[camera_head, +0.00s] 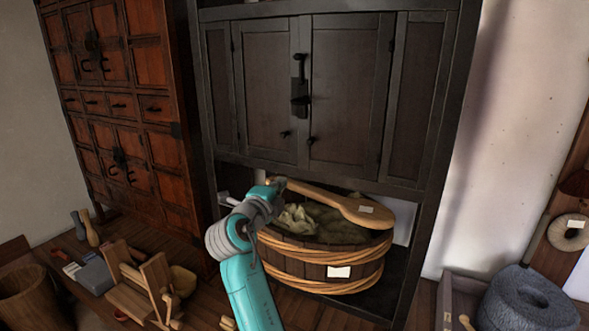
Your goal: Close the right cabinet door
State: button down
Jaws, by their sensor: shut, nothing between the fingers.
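The dark wooden cabinet (420,90) stands at the upper middle, with its right door (350,90) beside its left door (265,85). Both doors look flush or nearly so; I cannot tell if a small gap is left at the right door. A black latch (299,88) hangs at the seam, and a small dark knob (311,140) sits low on the right door. My gripper (276,184) is shut and empty, below the doors in the picture, near the handle end of a wooden paddle. My own wrist partly hides its fingers. It looks apart from the right door.
The wooden paddle (335,203) lies across a rope-bound tub (305,265) of cloth or sacks under the doors. A red-brown chest (160,110) stands at left. Wooden tools (140,285) crowd the floor at lower left. A stone quern (525,300) sits at lower right.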

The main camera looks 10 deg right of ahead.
aim_at(299, 164)
jog(key=x, duration=1.1)
jog(key=shift+w+d, duration=0.1)
jog(key=shift+w, duration=0.2)
